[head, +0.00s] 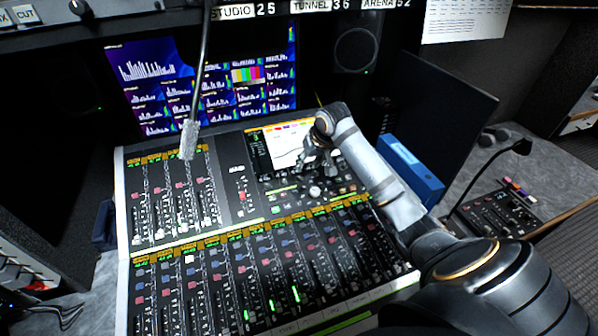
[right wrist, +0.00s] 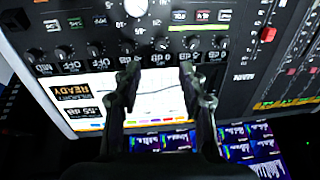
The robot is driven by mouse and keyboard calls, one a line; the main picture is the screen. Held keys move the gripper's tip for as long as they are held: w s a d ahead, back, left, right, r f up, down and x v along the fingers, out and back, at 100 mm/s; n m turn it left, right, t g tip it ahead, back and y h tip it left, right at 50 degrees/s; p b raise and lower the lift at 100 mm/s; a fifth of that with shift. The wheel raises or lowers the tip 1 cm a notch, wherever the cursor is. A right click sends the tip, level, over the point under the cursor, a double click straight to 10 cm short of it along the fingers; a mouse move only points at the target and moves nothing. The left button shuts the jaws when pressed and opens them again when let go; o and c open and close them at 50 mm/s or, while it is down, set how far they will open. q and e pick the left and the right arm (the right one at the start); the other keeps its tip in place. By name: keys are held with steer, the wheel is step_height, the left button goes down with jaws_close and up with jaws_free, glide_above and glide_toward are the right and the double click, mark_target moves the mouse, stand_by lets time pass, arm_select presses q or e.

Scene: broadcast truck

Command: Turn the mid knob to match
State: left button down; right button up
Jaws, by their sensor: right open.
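The mixing console (head: 236,192) fills the middle of the head view. A row of small dark knobs (right wrist: 161,44) with printed labels runs below its screen (head: 288,150); the screen also shows in the right wrist view (right wrist: 155,95). My left gripper is not in view.
A microphone on a gooseneck (head: 190,138) hangs over the console's left part. Faders (head: 270,285) cover the front. A blue box (head: 410,170) stands right of the console, by my right arm. A monitor (head: 200,80) is behind. A small control panel (head: 500,212) lies far right.

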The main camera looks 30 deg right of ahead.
mark_target(300, 177)
steer(key=p+x, duration=0.1)
steer(key=x, duration=0.8)
steer(key=shift+w+r, duration=0.1)
steer(key=shift+w+f, duration=0.1)
steer(key=shift+f, duration=0.4)
steer(key=shift+c, duration=0.4)
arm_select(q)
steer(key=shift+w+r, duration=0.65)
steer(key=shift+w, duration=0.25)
arm_select(e)
jaws_close()
